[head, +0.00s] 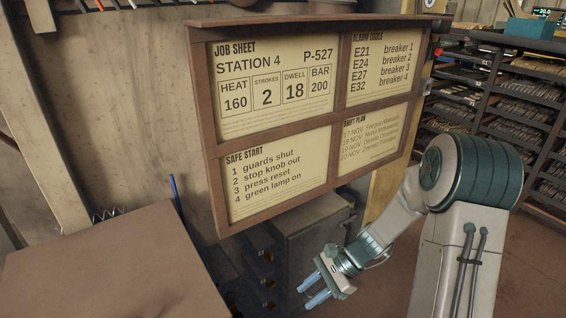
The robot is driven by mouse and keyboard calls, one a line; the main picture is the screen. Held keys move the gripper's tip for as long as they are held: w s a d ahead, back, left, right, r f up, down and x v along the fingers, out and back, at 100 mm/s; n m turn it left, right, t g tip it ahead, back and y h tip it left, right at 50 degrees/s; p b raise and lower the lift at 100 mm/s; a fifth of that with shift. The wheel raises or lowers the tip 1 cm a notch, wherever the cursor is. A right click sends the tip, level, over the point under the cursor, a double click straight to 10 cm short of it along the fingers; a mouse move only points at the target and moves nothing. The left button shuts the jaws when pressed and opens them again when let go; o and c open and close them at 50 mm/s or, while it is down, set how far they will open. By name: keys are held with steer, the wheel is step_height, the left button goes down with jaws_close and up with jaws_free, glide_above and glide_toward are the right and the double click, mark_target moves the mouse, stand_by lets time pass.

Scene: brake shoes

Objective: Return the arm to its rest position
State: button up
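My arm is at the right of the head view, bent at its thick teal joint and reaching down to the left. My gripper (311,292) is at the lower middle, below the notice board and in front of a dark grey cabinet. Its two pale blue fingers point down-left with a gap between them. Nothing shows between the fingers, so it is open and empty.
A wood-framed notice board (270,138) with a job sheet and alarm codes hangs above my gripper. A grey cabinet (322,232) stands behind it. A brown flat-topped surface (105,265) is at lower left. Shelves (500,110) with many small parts fill the right back.

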steer(key=s+d+r+n+t+h+p, duration=0.1)
steer(key=s+d+r+n+h+p, duration=0.1)
steer(key=r, duration=0.8)
steer(key=s+d+r+n+t+h+p, duration=0.2)
steer(key=s+r+n+p, duration=0.4)
steer(key=r, duration=0.4)
steer(key=s+d+r+n+t+h+p, duration=0.2)
steer(key=s+d+r+n+h+p, duration=0.2)
steer(key=r, duration=0.6)
steer(key=shift+s+r+n+h, duration=0.2)
steer(key=shift+r+n+h, duration=0.2)
steer(key=shift+n+h, duration=0.15)
